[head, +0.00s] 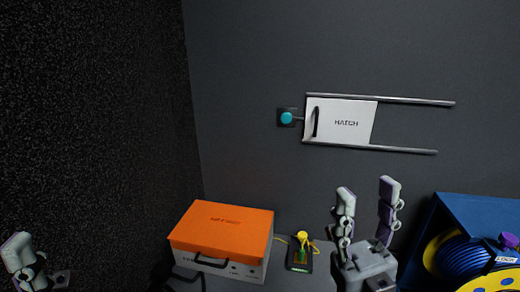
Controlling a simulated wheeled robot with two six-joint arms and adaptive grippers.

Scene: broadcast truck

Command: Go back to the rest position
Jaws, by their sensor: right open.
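My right gripper (368,207) points up in the lower right of the head view, its two fingers apart and nothing between them. It stands in front of the grey wall, right of a small dark device. My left gripper (20,260) shows only in part at the lower left edge; one finger is visible and the rest is cut off, so its opening cannot be judged.
A white hatch panel (345,122) sits between two rails on the wall (240,60), beside a blue button (287,118). Below are an orange-lidded case (222,224), the dark device (299,254) with a yellow cable, and a blue box (480,210) with a cable reel (468,262).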

